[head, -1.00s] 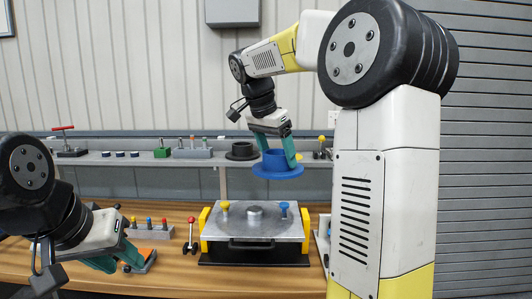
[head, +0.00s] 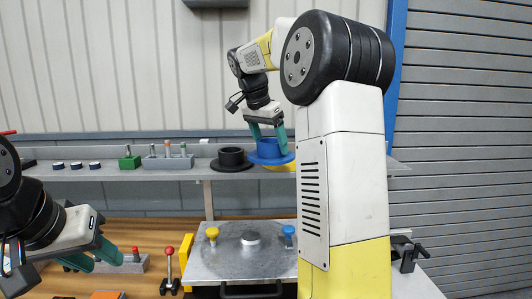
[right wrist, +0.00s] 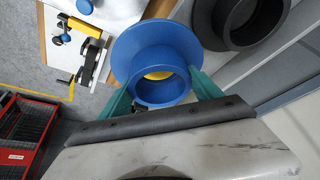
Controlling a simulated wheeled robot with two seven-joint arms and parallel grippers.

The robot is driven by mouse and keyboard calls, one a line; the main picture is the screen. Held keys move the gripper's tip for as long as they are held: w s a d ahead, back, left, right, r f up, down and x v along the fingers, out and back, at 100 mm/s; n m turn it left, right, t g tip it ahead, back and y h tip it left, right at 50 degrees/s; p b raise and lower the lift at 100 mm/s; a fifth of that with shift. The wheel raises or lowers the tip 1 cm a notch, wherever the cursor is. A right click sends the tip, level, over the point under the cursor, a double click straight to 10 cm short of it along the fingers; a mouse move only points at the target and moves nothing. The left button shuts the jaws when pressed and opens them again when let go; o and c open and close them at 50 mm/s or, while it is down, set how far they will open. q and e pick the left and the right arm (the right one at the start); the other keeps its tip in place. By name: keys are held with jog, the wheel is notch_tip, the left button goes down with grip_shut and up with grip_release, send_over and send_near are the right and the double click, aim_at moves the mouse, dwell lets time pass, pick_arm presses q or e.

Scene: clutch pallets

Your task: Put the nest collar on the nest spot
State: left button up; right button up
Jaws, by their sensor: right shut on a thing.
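The blue flanged collar (head: 268,152), which looks like the nest collar, is held flange down by my right gripper (head: 266,137). In the right wrist view, the fingers (right wrist: 158,95) are shut on the collar's upright ring, and its wide flange (right wrist: 130,40) shows beyond. A yellow patch (head: 283,168) shows just under the flange at shelf level; yellow also shows through the collar's hole (right wrist: 157,75). It may be the nest spot. Whether the flange touches it, I cannot tell. My left gripper (head: 100,258) is open and empty at the left over the bench.
A black flanged collar (head: 232,158) stands on the shelf (head: 130,174) close to the left of the blue one. A green block (head: 130,162) and a grey peg block (head: 167,162) stand further left. A metal plate (head: 245,262) with knobs lies on the bench below.

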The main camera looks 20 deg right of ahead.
jog(key=w+d, duration=0.1)
jog(key=d, duration=0.1)
jog(key=w+d, duration=0.3)
jog(key=w, duration=0.1)
jog(key=shift+w+d+f, duration=0.1)
jog(key=shift+d+f, duration=0.25)
jog(key=shift+d, duration=0.05)
jog(key=shift+w+d+f, duration=0.25)
jog(key=shift+d, duration=0.15)
jog(key=shift+f, duration=1.55)
jog(key=o, duration=1.6)
jog(key=shift+f, duration=0.1)
jog(key=shift+o, duration=0.2)
